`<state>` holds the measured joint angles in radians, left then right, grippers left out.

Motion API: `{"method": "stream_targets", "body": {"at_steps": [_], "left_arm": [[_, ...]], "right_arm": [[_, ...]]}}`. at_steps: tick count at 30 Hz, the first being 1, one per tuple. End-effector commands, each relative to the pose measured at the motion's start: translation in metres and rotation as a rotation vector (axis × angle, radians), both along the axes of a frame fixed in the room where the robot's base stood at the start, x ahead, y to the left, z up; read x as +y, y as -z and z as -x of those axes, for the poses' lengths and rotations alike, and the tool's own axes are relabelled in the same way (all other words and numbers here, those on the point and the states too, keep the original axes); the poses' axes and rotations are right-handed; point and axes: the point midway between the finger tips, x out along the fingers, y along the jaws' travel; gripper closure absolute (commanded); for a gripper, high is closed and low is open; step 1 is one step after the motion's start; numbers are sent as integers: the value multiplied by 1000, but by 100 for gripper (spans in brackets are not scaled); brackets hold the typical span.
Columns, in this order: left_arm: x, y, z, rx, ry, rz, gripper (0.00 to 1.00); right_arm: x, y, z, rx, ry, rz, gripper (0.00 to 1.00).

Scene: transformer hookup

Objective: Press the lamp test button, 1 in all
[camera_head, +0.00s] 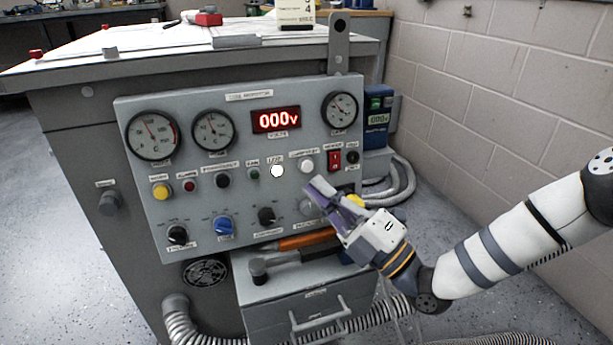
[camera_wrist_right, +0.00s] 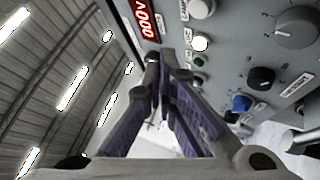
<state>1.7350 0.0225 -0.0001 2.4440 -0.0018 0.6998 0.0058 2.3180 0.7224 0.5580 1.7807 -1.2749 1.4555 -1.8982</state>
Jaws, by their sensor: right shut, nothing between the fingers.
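The control panel (camera_head: 135,195) faces me on the front of a grey cabinet. A round white button (camera_head: 306,165), whose small label seems to be the lamp test one, sits right of a bright white round lamp (camera_head: 277,171). Both show in the right wrist view, the button (camera_wrist_right: 199,8) at the top edge and the lamp (camera_wrist_right: 200,43) below it. My right gripper (camera_head: 318,188) is shut and empty, its purple fingers just below the white button in the picture. The fingertips (camera_wrist_right: 160,62) meet in the wrist view. Contact with the panel cannot be told. My left gripper is out of view.
A red rocker switch (camera_head: 335,160) and a large grey knob (camera_head: 308,207) are close to my right gripper. The red display (camera_head: 276,120) reads 000V. An orange-handled tool (camera_head: 307,240) lies on the drawer unit below. A block wall (camera_head: 500,70) stands at the right.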

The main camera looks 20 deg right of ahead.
Motion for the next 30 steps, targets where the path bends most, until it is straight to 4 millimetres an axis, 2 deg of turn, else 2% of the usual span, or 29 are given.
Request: {"method": "stream_targets", "body": {"at_steps": [1,3,10,30], "left_arm": [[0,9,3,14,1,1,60],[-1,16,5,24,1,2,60],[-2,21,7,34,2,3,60],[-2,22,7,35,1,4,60]], "right_arm": [[0,9,-8,2,1,1,100],[0,10,-18,3,1,1,100],[2,9,-40,1,-1,1,100],[2,7,-44,0,-1,0,100]]}}
